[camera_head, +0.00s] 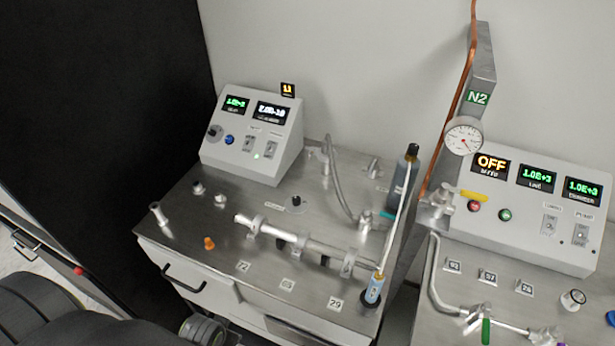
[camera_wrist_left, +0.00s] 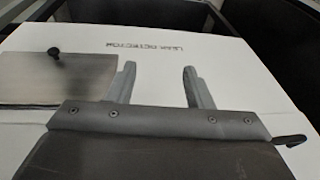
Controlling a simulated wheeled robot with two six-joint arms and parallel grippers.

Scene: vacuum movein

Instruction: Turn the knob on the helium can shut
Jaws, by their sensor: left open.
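A slim blue-grey can (camera_head: 404,180) with a black top stands upright at the back right corner of the left steel bench in the head view. It looks like the helium can; I cannot make out a label or the knob's position. A pale thin wand or tube runs down in front of it to a small blue-labelled piece (camera_head: 373,291) at the bench's front right. My left gripper (camera_wrist_left: 157,72) is open and empty in the left wrist view, facing a white panel lettered "LEAK DETECTOR" (camera_wrist_left: 150,48). Neither gripper shows in the head view.
The left bench (camera_head: 215,225) carries a control box (camera_head: 253,135), a clamped metal tube (camera_head: 300,240) and an orange cap (camera_head: 209,243). To the right are a copper pipe (camera_head: 457,95), a gauge (camera_head: 464,136) and a second control box (camera_head: 530,212). A black panel (camera_head: 100,110) stands at left.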

